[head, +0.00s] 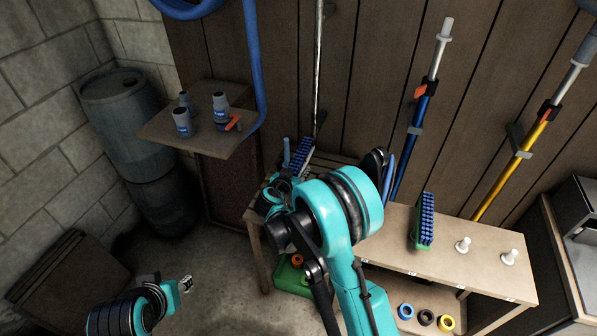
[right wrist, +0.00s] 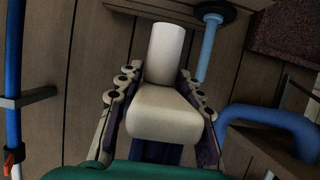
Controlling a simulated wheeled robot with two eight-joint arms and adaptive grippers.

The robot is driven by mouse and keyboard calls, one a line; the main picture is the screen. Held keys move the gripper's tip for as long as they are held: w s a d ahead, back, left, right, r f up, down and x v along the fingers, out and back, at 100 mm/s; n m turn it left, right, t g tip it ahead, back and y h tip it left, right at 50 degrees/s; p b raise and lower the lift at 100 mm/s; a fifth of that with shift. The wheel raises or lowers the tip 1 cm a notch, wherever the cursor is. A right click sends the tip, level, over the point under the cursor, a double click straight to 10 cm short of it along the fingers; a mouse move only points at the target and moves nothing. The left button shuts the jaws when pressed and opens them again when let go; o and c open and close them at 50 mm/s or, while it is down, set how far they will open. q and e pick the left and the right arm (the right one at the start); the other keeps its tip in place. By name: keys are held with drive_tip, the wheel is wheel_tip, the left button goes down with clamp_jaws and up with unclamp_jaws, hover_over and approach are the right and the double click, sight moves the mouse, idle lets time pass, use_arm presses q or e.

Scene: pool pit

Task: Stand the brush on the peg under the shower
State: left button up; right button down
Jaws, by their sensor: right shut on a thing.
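My right gripper (head: 280,190) is over the left end of the bench, partly hidden by my own arm. In the right wrist view, its fingers close on the brush (right wrist: 165,112), a cream block with a white cylinder. The blue-bristled part of the brush (head: 299,154) shows beyond the gripper in the head view. Two white pegs stand on the bench's right part, a left one (head: 463,245) and a right one (head: 510,257); neither has anything on it. I cannot clearly make out the shower. My left gripper (head: 185,284) is low at left, away from the bench; its opening is unclear.
A second brush (head: 424,221), green with blue bristles, is on the bench (head: 390,245). Blue and yellow poles lean on the wall behind. A small shelf (head: 160,132) with bottles and a blue hose (head: 254,65) are at left. Coloured rings lie below the bench.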

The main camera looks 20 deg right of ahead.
wheel_tip(320, 180, down, 2)
drive_tip(key=shift+f+b, duration=0.1)
drive_tip(key=shift+b, duration=0.45)
drive_tip(key=shift+f+b, duration=0.3)
drive_tip(key=shift+b, duration=0.1)
drive_tip(key=shift+f+b, duration=0.15)
drive_tip(key=shift+b, duration=0.15)
idle(0.5)
drive_tip(key=shift+f+b, duration=0.3)
drive_tip(key=shift+b, duration=0.05)
drive_tip(key=shift+f, duration=0.15)
drive_tip(key=shift+f, duration=0.95)
